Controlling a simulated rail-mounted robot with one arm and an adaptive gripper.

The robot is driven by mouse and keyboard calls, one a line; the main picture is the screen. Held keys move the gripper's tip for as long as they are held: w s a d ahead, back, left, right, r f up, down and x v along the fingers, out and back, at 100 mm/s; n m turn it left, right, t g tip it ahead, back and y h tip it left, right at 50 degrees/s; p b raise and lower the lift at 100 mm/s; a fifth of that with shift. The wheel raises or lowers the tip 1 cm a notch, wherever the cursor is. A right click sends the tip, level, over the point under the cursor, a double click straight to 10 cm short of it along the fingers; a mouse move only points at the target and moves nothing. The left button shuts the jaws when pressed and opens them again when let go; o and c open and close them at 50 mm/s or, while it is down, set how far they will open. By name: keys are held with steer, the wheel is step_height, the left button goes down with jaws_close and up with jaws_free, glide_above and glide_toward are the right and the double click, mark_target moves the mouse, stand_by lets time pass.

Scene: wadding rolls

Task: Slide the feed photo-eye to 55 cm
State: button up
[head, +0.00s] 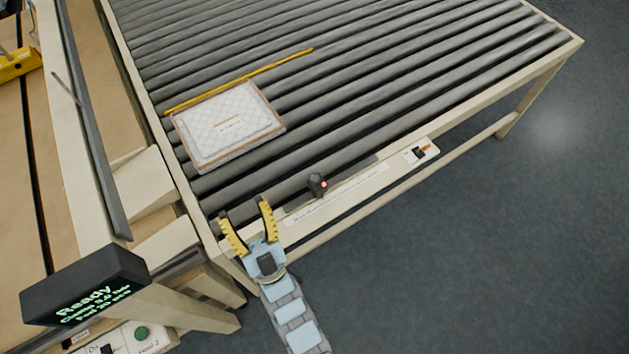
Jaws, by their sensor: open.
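The feed photo-eye (317,184) is a small dark block with a red light, on a dark rail along the conveyor's front edge. A white printed scale strip (338,194) runs along the edge just below it; its marks are too small to read. My gripper (245,215) has two yellow ribbed fingers, spread apart and empty. It is over the front left corner of the conveyor frame, to the left of the photo-eye and apart from it.
The roller conveyor (400,60) carries a white quilted pad (225,125) and a yellow stick (240,80). A small switch plate (421,151) sits right of the scale. A display (85,290) reading "Ready" stands at lower left, above a green button (141,333). Open floor lies at right.

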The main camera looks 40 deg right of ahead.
steer(key=w+d+f+m+g+h+b, duration=0.1)
steer(key=w+d+f+g+h+b, duration=0.1)
steer(key=d+f+g, duration=0.4)
steer(key=m+g+y+b, duration=0.2)
steer(key=g+y+b, duration=0.1)
steer(key=g+b, duration=0.5)
glide_toward(315, 180)
steer(key=shift+g, duration=0.3)
steer(key=shift+r+p+x, duration=0.15)
steer(key=shift+p+x, duration=0.65)
steer(key=shift+x, duration=1.9)
steer(key=shift+r+p+x, duration=0.1)
steer(key=shift+p+x, duration=0.65)
steer(key=shift+x, duration=1.95)
steer(key=shift+w, duration=0.1)
jaws_close()
